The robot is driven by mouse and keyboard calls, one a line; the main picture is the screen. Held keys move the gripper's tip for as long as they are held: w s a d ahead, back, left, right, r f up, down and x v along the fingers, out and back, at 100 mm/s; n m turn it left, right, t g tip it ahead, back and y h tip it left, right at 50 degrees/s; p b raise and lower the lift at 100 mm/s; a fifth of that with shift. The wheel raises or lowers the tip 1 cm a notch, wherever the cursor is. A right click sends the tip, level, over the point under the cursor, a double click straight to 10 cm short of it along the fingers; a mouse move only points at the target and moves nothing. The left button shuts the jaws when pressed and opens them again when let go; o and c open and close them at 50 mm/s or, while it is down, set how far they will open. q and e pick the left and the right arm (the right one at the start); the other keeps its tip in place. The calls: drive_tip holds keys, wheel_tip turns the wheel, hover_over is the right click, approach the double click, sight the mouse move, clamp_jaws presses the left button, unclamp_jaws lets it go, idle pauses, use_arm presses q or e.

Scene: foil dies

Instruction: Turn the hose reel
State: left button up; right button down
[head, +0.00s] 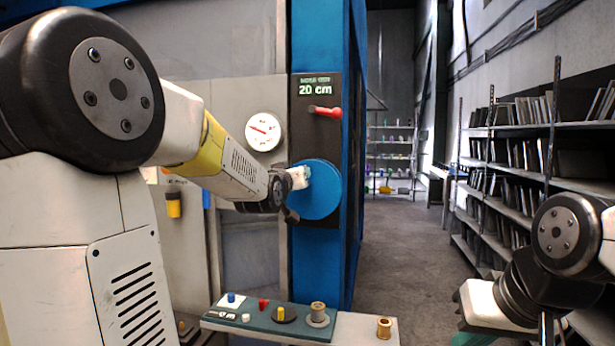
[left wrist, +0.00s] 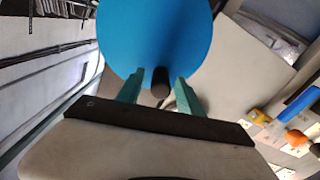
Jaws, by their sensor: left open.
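The hose reel is a round blue disc (head: 318,192) on a dark panel of the blue-framed cabinet. In the left wrist view the blue disc (left wrist: 155,30) fills the top middle, with a dark knob handle (left wrist: 160,82) sticking out near its lower edge. My left gripper (head: 302,176) is at the disc's left side. In the left wrist view its teal fingers (left wrist: 158,88) are open, one on each side of the knob; I cannot tell whether they touch it. My right gripper (head: 478,337) is partly in view at the bottom right, its fingers cut off.
A display (head: 316,87) above the disc reads 20 cm, with a red lever (head: 325,111) beneath it. A white dial gauge (head: 263,131) is to the left. A low bench (head: 352,328) holds a green panel (head: 290,327) with small parts and spools. Shelves (head: 530,180) stand at right; the aisle floor is clear.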

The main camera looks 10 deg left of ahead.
use_arm(q)
clamp_jaws()
idle(1.4)
